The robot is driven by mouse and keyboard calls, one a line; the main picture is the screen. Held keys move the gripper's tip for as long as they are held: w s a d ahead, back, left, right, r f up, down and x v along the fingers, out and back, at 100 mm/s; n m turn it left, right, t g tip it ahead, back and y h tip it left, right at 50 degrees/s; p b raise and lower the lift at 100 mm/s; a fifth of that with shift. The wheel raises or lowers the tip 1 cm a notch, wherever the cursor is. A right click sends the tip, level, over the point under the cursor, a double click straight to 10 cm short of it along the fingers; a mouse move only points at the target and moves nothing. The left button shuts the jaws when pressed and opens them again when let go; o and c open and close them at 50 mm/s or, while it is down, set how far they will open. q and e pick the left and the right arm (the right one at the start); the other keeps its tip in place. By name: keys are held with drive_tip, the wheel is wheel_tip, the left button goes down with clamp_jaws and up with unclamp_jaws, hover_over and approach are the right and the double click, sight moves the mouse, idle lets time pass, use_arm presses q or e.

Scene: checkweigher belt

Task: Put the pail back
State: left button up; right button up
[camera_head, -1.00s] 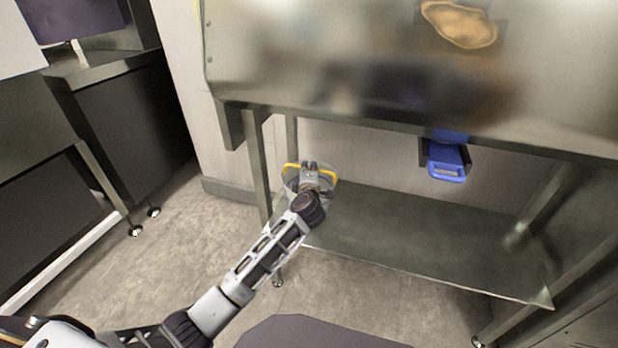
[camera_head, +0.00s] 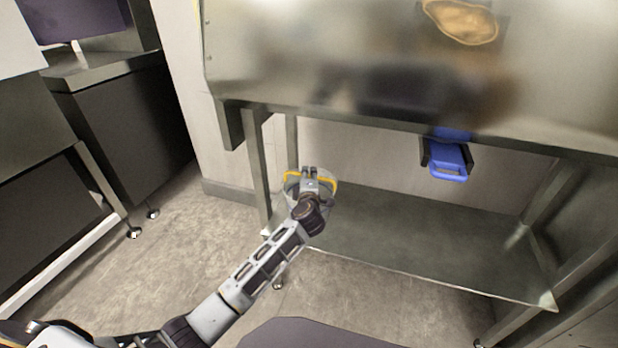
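The pail (camera_head: 328,198) is clear and see-through, with a yellow handle. It is at the left end of the lower metal shelf (camera_head: 420,232), under the table. My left gripper (camera_head: 310,174) is above it, shut on the yellow handle at its middle. My gripper and wrist hide much of the pail. I cannot tell whether its bottom touches the shelf. My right gripper is out of view.
The steel tabletop (camera_head: 300,50) overhangs the shelf, and a table leg (camera_head: 257,165) stands just left of the pail. A blue scoop-like item (camera_head: 447,162) hangs in a dark holder under the tabletop. The shelf right of the pail is bare.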

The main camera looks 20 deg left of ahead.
use_arm(q)
drive_tip(key=shift+r, duration=0.1)
idle(0.3)
drive_tip(key=shift+s, duration=0.15)
drive_tip(key=shift+s+d+r, duration=0.1)
drive_tip(key=shift+s+d, duration=0.1)
drive_tip(key=shift+s, duration=0.3)
drive_tip(key=shift+p+v, duration=0.65)
drive_tip(key=shift+v, duration=0.5)
drive_tip(key=p+v, duration=0.2)
drive_tip(key=v, duration=0.6)
drive_tip(key=shift+s, duration=0.2)
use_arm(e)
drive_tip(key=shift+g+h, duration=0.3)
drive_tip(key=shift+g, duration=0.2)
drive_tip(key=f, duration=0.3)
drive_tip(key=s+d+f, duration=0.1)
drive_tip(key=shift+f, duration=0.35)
use_arm(q)
drive_tip(key=shift+r, duration=0.1)
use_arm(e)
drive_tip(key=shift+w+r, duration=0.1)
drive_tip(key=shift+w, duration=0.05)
use_arm(q)
drive_tip(key=shift+r, duration=0.15)
